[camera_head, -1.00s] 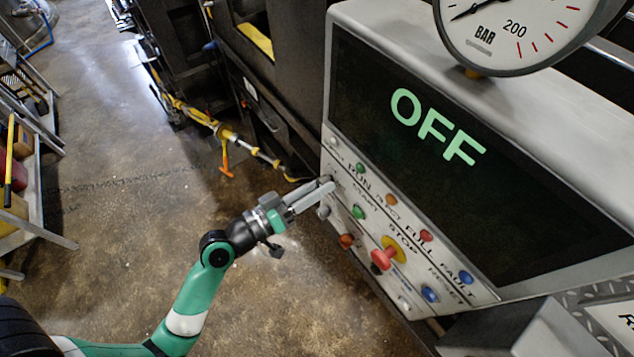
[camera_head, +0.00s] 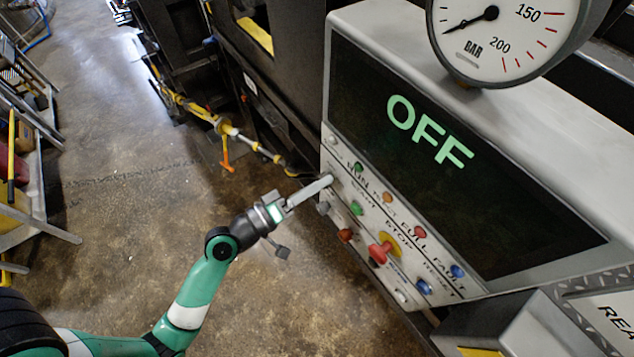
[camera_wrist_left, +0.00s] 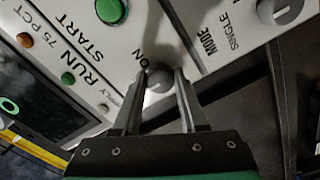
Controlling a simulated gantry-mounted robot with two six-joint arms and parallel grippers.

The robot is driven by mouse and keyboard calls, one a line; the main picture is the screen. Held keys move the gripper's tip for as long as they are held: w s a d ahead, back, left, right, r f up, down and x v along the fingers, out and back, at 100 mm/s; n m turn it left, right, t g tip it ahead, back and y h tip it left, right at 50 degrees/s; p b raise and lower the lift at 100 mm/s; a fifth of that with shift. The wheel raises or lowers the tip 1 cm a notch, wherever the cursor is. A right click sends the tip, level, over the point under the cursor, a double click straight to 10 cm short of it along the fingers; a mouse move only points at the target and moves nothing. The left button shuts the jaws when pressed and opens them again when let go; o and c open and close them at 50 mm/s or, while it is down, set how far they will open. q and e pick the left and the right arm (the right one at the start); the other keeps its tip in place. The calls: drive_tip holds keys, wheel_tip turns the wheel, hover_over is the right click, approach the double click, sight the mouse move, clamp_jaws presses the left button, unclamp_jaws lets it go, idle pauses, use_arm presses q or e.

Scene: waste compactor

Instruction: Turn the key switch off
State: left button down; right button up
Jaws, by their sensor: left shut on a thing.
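The key switch (camera_wrist_left: 159,79) shows in the left wrist view as a round grey knob on the white panel, by the word ON. My left gripper (camera_wrist_left: 161,73) is shut on this knob, one finger on each side. In the head view my left gripper (camera_head: 328,181) reaches the left edge of the control panel, and its fingers hide the knob there. The display (camera_head: 450,150) reads OFF in green letters. My right gripper is not in view.
A grey MODE knob (camera_wrist_left: 280,10) sits beside the held one. The panel carries several coloured buttons, including a red mushroom stop button (camera_head: 380,252) and a green START button (camera_head: 356,208). A pressure gauge (camera_head: 495,35) stands on top. Open floor lies left of the panel.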

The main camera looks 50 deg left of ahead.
use_arm(q)
drive_tip(key=shift+c, duration=2.2)
unclamp_jaws()
drive_tip(key=s+b, duration=0.1)
drive_tip(key=s, duration=1)
drive_tip(key=shift+s+a, duration=0.3)
drive_tip(key=shift+a, duration=0.15)
